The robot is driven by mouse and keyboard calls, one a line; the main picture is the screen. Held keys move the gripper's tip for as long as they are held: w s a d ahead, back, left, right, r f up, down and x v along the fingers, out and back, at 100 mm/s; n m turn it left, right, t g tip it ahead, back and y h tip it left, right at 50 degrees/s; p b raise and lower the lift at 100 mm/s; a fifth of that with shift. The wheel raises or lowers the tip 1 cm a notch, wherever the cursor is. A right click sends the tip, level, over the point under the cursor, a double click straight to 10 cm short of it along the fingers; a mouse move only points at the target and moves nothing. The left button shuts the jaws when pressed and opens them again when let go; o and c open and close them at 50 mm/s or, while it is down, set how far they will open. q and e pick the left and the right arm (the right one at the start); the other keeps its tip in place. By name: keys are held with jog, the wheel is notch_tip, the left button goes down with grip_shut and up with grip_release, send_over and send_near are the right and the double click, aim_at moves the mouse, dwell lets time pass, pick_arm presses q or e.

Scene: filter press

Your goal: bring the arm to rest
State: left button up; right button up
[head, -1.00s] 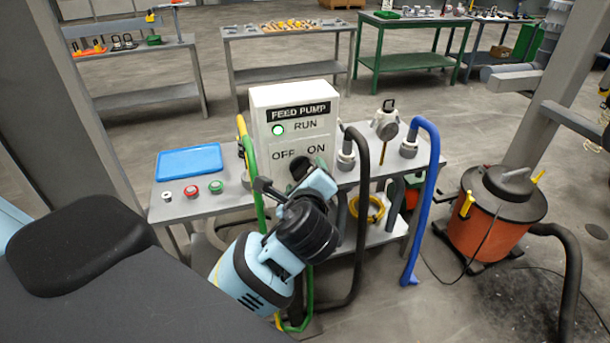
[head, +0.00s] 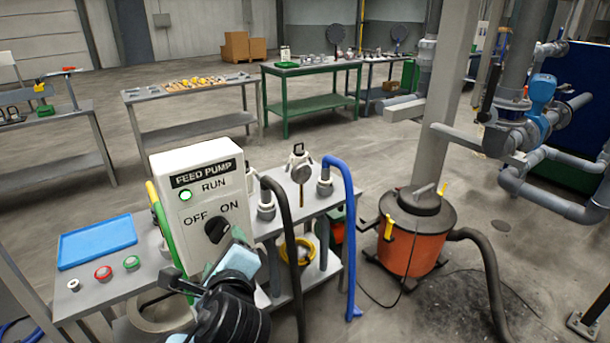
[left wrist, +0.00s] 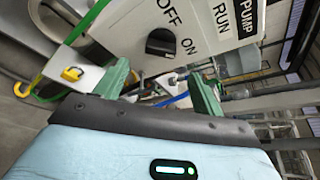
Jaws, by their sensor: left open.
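My left gripper (left wrist: 160,74) is open and empty, its two green fingers apart in the left wrist view. In the head view its light-blue body (head: 234,262) is in front of the lower part of the white feed pump box (head: 165,195), and its fingertips are hidden. The box's black knob (head: 217,230) sits below OFF and ON, beyond the gripper; it also shows in the left wrist view (left wrist: 160,42), clear of the fingers. The green lamp (head: 185,195) beside RUN is lit. My right gripper is not in view.
The grey pump bench (head: 90,295) holds a blue tray (head: 98,243), small buttons and hose fittings. A black hose (head: 290,240) and blue hose (head: 348,230) hang at its right. An orange vacuum (head: 412,250) stands on the floor, with open floor behind the bench.

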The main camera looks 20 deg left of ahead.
pick_arm(q)
jog(key=s+d+f+n+g+h, duration=0.1)
jog(key=s+d+f+n+h, duration=0.15)
jog(key=f, duration=0.75)
jog(key=s+d+f+n+g+h, duration=0.1)
jog(key=d+f+n+h, duration=0.2)
jog(key=f, duration=0.8)
jog(key=s+f+n+h, duration=0.4)
jog(key=s+f+n, duration=0.8)
jog(key=s, duration=0.5)
notch_tip(320, 180, down, 3)
jog(key=shift+a+r+g, duration=0.2)
jog(key=shift+a+g, duration=0.15)
jog(key=shift+g, duration=0.05)
jog(key=shift+n, duration=0.25)
